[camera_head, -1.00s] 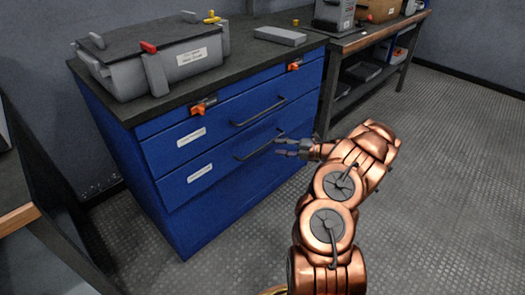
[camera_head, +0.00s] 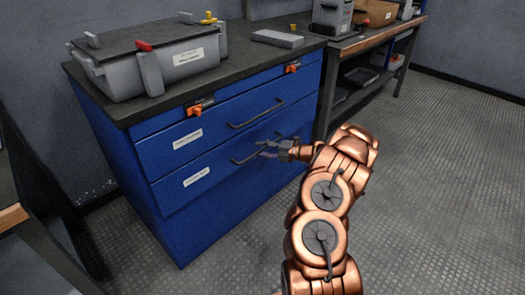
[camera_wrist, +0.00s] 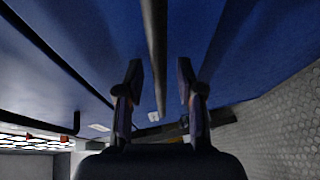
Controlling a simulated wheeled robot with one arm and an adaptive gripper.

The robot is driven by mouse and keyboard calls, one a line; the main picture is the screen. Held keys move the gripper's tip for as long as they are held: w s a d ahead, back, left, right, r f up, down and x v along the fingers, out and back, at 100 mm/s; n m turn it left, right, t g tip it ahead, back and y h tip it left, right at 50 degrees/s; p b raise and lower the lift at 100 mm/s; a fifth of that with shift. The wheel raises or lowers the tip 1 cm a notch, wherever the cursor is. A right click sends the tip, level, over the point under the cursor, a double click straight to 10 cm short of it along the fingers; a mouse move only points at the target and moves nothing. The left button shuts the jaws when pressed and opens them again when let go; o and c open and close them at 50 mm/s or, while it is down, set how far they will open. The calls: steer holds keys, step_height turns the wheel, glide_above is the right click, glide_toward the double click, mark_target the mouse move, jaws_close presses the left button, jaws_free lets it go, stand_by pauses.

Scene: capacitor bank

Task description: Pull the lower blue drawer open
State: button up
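The blue cabinet (camera_head: 160,228) has two wide drawers, each with a white label and a dark bar handle. The lower blue drawer (camera_head: 222,176) looks shut, flush with the cabinet front. Its handle (camera_head: 241,161) is partly hidden behind my gripper (camera_head: 264,149). In the wrist view the handle (camera_wrist: 155,45) runs between the two fingers of my gripper (camera_wrist: 158,78), with a gap on each side. The fingers are apart and grip nothing. The upper drawer (camera_head: 215,127) is also shut, its handle (camera_head: 256,113) free above my gripper.
Orange latches (camera_head: 195,110) sit on the strip above the drawers. A grey case (camera_head: 150,65) and a flat grey block (camera_head: 277,39) rest on the dark top. A workbench (camera_head: 375,38) stands to the right. The floor (camera_head: 440,190) at right is clear.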

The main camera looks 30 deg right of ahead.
steer(key=shift+c, duration=0.3)
jaws_close()
stand_by(0.3)
